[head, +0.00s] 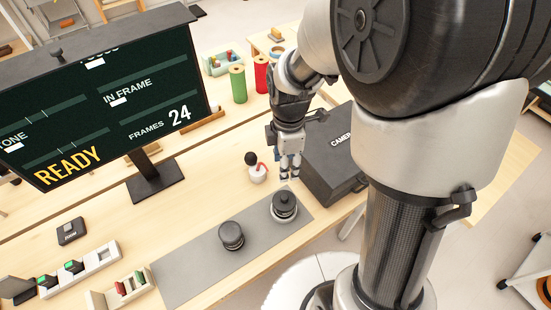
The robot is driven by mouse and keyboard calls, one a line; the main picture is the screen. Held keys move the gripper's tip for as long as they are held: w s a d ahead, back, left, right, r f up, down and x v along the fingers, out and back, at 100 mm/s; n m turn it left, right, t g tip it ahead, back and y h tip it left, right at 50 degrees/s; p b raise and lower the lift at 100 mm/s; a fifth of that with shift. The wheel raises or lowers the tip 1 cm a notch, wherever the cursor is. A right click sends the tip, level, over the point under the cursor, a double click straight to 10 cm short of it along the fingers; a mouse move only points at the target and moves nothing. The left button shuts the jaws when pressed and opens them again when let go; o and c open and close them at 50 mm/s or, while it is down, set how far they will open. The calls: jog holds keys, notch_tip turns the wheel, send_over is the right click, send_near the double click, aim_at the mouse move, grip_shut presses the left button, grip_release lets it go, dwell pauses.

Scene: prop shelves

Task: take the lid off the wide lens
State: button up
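Two dark round lenses stand upright on a grey mat (190,273). The right lens (284,208) looks a little wider and has a black top with a raised knob, which looks like a lid seated on it. The left lens (231,237) also has a dark top. I cannot read any label, so which one is the wide lens is not certain. My gripper (290,175) points down above and behind the right lens, apart from it. Its two fingers look parted, with nothing visible between them.
A black camera case (332,165) stands close to the right of my gripper. A white blower with a red tube (257,170) is just left. A monitor (105,95) rises at the left. Green (238,84) and red (261,74) rolls stand behind. The mat's left part is clear.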

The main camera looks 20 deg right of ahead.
jog(key=b, duration=0.4)
send_over(284, 197)
notch_tip(284, 197, down, 11)
jog(key=shift+d+f, duration=0.1)
jog(key=shift+f, duration=0.05)
jog(key=shift+f+b, duration=0.85)
jog(key=shift+f, duration=2.15)
jog(key=shift+r, duration=0.1)
jog(key=c, duration=0.9)
jog(key=shift+r, duration=0.15)
